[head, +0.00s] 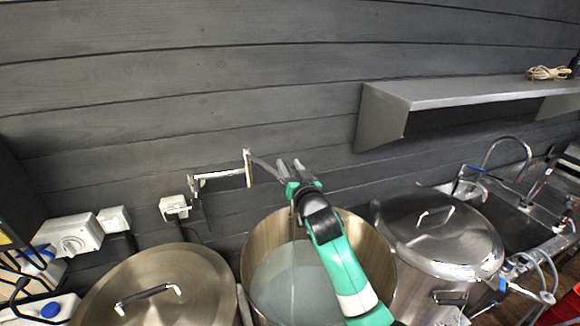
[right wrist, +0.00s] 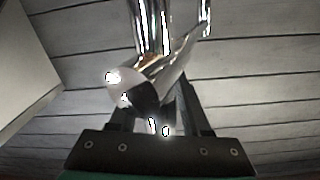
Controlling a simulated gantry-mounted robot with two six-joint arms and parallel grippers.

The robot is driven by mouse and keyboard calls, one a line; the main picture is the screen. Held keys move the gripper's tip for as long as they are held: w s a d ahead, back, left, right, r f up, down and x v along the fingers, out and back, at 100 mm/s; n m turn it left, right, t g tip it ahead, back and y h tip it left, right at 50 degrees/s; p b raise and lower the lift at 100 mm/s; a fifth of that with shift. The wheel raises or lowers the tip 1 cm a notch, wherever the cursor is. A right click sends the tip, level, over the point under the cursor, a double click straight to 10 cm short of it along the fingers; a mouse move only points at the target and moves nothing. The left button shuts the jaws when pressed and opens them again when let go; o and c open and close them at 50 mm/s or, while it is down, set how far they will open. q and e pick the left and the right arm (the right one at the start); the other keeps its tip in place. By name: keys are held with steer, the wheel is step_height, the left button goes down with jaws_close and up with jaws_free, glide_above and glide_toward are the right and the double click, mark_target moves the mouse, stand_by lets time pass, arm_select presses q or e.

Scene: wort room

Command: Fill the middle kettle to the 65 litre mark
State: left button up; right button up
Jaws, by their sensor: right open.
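The middle kettle (head: 255,244) stands open in the head view, with pale cloudy liquid (head: 285,283) inside. A chrome jointed tap (head: 222,175) comes out from the wall behind it, and its outer part reaches toward my right gripper (head: 293,168). My right gripper is above the kettle's back rim, jaws open. In the right wrist view, the chrome tap (right wrist: 150,35) and its rounded dark-and-bright end lie in front of and between my fingers (right wrist: 155,118); contact is unclear. A faint pale streak below the gripper may be water. The litre marks cannot be read. My left gripper is not in view.
Lidded kettles stand on the left (head: 160,272) and right (head: 440,235) of the middle one. A steel shelf (head: 450,93) juts from the wall at the upper right. A sink (head: 510,205) with taps is at the far right. Wall sockets (head: 75,235) are on the left.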

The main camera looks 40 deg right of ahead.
steer(key=shift+c, duration=0.3)
jaws_close()
stand_by(1.1)
